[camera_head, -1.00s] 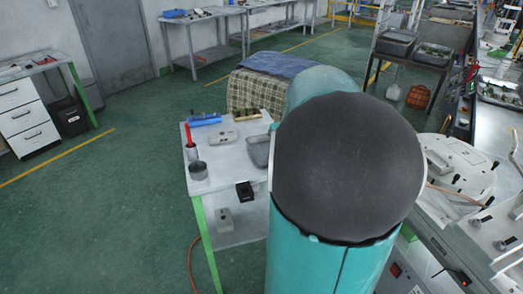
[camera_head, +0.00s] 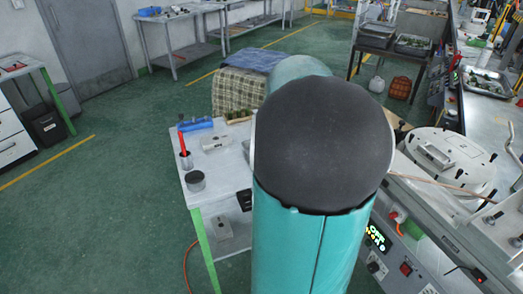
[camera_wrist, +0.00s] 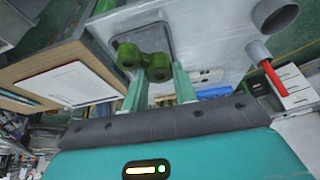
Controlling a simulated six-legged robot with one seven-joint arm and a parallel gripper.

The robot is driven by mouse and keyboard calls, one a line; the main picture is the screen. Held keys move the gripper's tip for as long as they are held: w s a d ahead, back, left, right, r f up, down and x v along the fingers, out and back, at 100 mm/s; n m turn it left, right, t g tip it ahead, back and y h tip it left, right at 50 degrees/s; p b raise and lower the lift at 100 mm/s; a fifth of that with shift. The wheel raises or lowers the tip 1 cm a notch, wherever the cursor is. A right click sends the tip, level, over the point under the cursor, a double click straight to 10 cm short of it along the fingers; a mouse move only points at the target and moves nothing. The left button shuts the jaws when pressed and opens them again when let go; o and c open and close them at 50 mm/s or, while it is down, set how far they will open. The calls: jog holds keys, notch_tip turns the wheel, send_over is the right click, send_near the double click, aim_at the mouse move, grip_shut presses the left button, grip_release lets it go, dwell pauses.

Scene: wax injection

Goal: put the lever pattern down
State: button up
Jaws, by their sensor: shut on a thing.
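The green lever pattern (camera_wrist: 128,54), with rounded ends, is between the fingertips of my gripper (camera_wrist: 158,77) in the wrist view. My gripper is shut on it. Behind the pattern in that view is a grey tray (camera_wrist: 141,31) on the pale tabletop (camera_wrist: 215,50). I cannot tell whether the pattern touches the tray. In the head view my arm hides the gripper, the pattern and most of the tray.
The worktable (camera_head: 217,178) holds a dark grey pot (camera_head: 195,181), a red-handled tool (camera_head: 183,143), a blue object (camera_head: 195,124) and a grey block (camera_head: 216,142). A machine with a round white plate (camera_head: 451,156) stands to the right. Green floor (camera_head: 120,215) is clear at left.

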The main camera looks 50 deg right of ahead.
jog(key=w+d+f, duration=0.7)
jog(key=f, duration=0.1)
jog(key=shift+w+d+f, duration=0.25)
jog(key=shift+w+d, duration=0.15)
jog(key=shift+w+d+f, duration=0.1)
jog(key=shift+f, duration=1.6)
jog(key=shift+f, duration=0.1)
jog(key=o, duration=0.9)
jog(key=shift+o, duration=0.2)
jog(key=v, duration=1.2)
